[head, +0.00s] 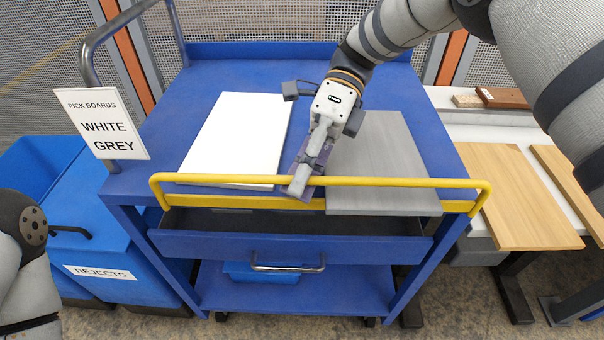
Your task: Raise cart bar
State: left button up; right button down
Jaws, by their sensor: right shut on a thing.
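The yellow cart bar (400,182) runs across the front of the blue cart (233,68), at about the height of its top. My right gripper (298,190) reaches down from the upper right and is shut on the bar near its middle. A white board (238,135) lies on the cart top to the left of the gripper. A grey board (385,150) lies to the right, its front end passing under the bar. My left arm shows only at the lower left edge; its gripper is out of view.
A sign (102,125) reading "PICK BOARDS WHITE GREY" hangs at the cart's left. A blue rejects bin (105,250) stands below it. A drawer (300,246) sits under the bar. Wooden boards (515,195) lie on a table at the right. Mesh fencing stands behind.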

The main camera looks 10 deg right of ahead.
jog(key=c, duration=1.9)
grip_release()
jog(key=shift+a+f, duration=0.1)
jog(key=shift+a, duration=0.1)
jog(key=shift+d, duration=0.1)
jog(key=v, duration=0.7)
jog(key=shift+w+d, duration=0.15)
jog(key=shift+w, duration=0.05)
